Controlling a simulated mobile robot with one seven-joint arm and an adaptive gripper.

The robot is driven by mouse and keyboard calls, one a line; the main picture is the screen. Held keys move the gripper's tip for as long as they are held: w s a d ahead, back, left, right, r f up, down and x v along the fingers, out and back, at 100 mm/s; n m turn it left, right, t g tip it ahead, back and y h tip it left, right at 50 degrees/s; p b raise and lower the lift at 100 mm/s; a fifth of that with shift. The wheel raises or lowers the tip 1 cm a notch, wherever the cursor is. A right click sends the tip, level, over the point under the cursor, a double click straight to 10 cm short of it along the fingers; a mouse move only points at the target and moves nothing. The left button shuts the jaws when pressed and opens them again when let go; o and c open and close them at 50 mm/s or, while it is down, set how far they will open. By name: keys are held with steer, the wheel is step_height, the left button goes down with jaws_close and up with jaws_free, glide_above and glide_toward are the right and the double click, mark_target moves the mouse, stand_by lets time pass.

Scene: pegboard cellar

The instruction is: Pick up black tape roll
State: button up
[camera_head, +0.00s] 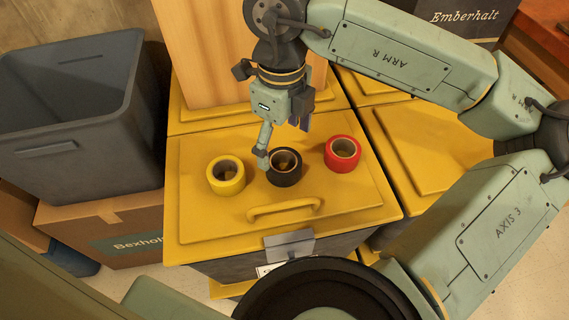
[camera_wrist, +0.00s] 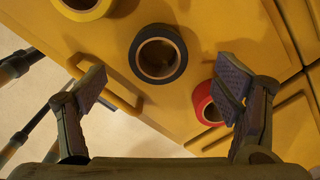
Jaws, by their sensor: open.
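The black tape roll (camera_head: 285,167) lies flat on the yellow lid, between a yellow tape roll (camera_head: 226,175) and a red tape roll (camera_head: 343,153). In the wrist view the black roll (camera_wrist: 158,54) is near the top middle, ahead of the fingers. My gripper (camera_wrist: 164,92) is open and empty, its two fingers spread wide. In the head view my gripper (camera_head: 281,140) hangs just behind and above the black roll, with one finger in front of the roll's left edge. I cannot tell from the views whether that finger touches it.
The yellow lid (camera_head: 210,225) has a raised handle (camera_head: 284,209) near its front edge. A grey bin (camera_head: 60,160) stands on a cardboard box (camera_head: 105,225) at the left. A wooden board (camera_head: 205,55) stands behind the rolls. The red roll is close to my right finger in the wrist view.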

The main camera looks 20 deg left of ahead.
mark_target(283, 169)
step_height(283, 169, down, 6)
steer(key=shift+s+d+f+p, duration=0.15)
steer(key=shift+f+p, duration=0.1)
steer(key=shift+p, duration=0.45)
steer(key=shift+c, duration=0.2)
steer(key=c, duration=1.3)
steer(key=shift+r, duration=0.1)
